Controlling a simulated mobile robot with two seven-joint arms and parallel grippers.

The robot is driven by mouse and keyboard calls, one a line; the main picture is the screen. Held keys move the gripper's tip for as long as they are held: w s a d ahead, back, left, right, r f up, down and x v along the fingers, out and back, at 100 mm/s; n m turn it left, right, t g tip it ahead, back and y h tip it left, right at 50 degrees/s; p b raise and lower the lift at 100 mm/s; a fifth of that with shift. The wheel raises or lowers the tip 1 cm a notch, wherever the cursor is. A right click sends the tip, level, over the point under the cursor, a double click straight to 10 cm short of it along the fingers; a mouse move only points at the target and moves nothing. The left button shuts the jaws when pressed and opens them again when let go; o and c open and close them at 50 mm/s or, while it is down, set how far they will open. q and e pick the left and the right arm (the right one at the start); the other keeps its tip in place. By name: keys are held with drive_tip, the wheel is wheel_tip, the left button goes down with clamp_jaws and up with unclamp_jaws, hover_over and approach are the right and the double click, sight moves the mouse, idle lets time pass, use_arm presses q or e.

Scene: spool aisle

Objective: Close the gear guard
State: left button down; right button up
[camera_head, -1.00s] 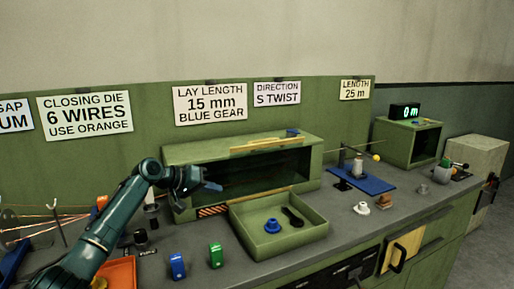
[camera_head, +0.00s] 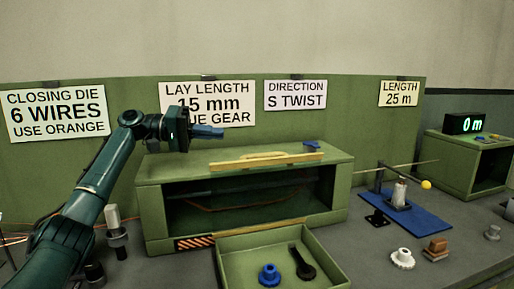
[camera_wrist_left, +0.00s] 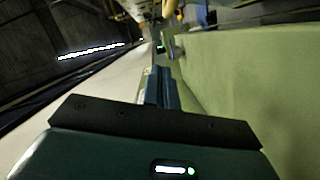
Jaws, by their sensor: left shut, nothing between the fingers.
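The green gear box (camera_head: 155,215) stands at the back of the bench, and its front opening shows a dark interior. A yellow bar (camera_head: 265,161), which looks like the guard's handle, lies along the top front edge. I cannot clearly make out the guard panel itself. My left gripper (camera_head: 192,132) is shut and empty, raised above the box's left top, apart from the yellow bar and in front of the lay length sign. Its closed fingers also show in the left wrist view (camera_wrist_left: 158,88). My right gripper is not in view.
A green tray (camera_head: 325,262) in front of the box holds a blue gear (camera_head: 268,275) and a black wrench-like tool (camera_head: 302,262). A blue part (camera_head: 312,145) lies on the box top. A blue plate (camera_head: 415,222) with a spindle stands to the right.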

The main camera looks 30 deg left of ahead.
use_arm(q)
drive_tip(key=p+x, duration=0.1)
drive_tip(key=x, duration=0.8)
drive_tip(key=shift+s+r, duration=0.1)
drive_tip(key=shift+s, duration=0.05)
drive_tip(key=s+d+f, duration=0.2)
drive_tip(key=shift+s+d+b, duration=0.2)
drive_tip(key=shift+d+b, duration=0.1)
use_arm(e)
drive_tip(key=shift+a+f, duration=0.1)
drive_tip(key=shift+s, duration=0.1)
